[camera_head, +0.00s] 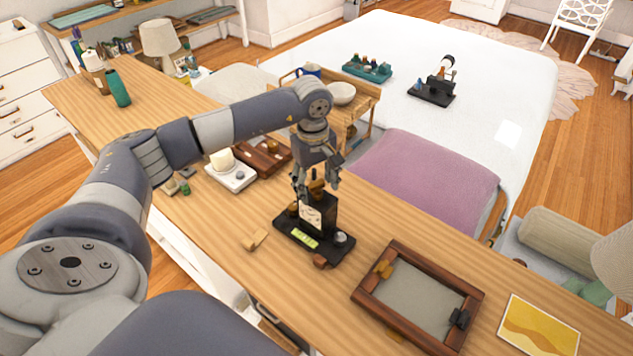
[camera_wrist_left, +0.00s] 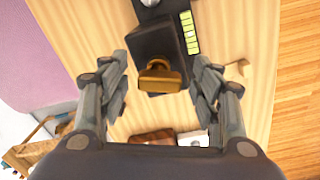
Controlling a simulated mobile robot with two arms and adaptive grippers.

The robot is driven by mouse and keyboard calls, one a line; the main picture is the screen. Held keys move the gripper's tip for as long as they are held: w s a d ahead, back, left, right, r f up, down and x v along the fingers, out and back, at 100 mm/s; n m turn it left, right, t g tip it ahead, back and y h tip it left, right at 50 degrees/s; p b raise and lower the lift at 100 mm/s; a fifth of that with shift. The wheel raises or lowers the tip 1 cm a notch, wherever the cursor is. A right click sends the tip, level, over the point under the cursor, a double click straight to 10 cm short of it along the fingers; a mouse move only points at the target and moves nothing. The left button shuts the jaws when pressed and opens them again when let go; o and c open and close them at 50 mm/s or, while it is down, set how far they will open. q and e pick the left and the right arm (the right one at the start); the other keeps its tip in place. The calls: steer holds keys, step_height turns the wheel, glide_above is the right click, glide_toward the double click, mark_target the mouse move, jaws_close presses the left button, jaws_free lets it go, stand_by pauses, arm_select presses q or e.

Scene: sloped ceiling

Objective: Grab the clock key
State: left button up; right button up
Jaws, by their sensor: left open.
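A small black clock (camera_head: 318,216) with a white face stands on a black base (camera_head: 327,245) on the wooden desk. A brass-coloured piece, which looks like the clock key (camera_wrist_left: 160,78), sits at the top of the clock. My left gripper (camera_head: 316,187) points down over the clock. In the left wrist view its fingers stand on either side of the brass piece, spread apart with visible gaps, so my left gripper (camera_wrist_left: 160,72) is open and holds nothing. In the head view the fingers partly hide the brass piece. My right gripper is not in view.
A wooden frame (camera_head: 364,302) and a yellow picture (camera_head: 538,325) lie to the right on the desk. A small wooden piece (camera_head: 254,240) lies left of the clock. A white candle base (camera_head: 232,176) and brown box (camera_head: 270,163) stand behind.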

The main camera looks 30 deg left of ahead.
arm_select(q)
steer(key=c, duration=1.1)
